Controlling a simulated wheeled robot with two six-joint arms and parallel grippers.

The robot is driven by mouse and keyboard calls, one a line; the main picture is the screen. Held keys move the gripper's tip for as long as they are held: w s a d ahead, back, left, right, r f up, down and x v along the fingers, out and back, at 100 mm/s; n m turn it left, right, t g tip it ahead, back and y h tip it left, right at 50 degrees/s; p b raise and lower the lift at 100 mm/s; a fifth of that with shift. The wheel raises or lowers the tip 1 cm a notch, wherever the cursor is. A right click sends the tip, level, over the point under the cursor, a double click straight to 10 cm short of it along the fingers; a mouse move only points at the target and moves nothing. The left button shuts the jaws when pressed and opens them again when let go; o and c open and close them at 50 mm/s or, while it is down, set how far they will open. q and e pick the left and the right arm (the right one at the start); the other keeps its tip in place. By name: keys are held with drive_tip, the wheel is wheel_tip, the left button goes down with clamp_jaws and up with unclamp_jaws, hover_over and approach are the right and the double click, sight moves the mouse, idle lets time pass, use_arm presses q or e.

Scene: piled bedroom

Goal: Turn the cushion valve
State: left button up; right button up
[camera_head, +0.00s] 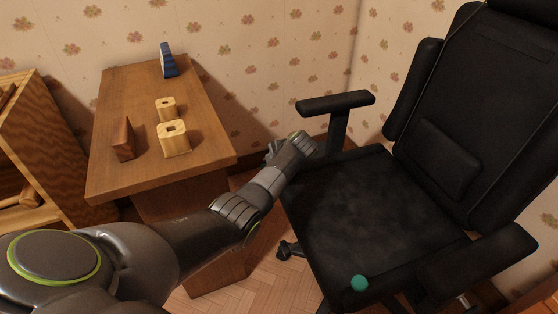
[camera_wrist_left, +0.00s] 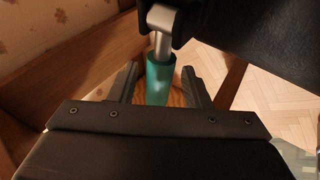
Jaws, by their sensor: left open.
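A teal cylinder (camera_wrist_left: 160,80) on a grey metal stem (camera_wrist_left: 163,25) hangs below a black part in the left wrist view. My left gripper (camera_wrist_left: 160,88) is open, with one finger on each side of the teal cylinder. I cannot tell whether the fingers touch it. In the head view my left arm reaches to the left side of the black office chair (camera_head: 365,205), and its fingertips are hidden. A separate teal round piece (camera_head: 359,283) shows at the front edge of the chair seat. I cannot tell which teal piece is the cushion valve. My right gripper is not in view.
A wooden table (camera_head: 120,90) on the left holds a blue block (camera_head: 168,60), two pale blocks with holes (camera_head: 174,139) and a brown wedge (camera_head: 123,139). A chair armrest (camera_head: 335,102) rises beside my wrist. Wooden furniture (camera_head: 45,130) stands at far left.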

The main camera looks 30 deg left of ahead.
use_arm(q)
drive_tip(key=p+v, duration=0.4)
drive_tip(key=v, duration=1.3)
drive_tip(key=shift+p, duration=0.4)
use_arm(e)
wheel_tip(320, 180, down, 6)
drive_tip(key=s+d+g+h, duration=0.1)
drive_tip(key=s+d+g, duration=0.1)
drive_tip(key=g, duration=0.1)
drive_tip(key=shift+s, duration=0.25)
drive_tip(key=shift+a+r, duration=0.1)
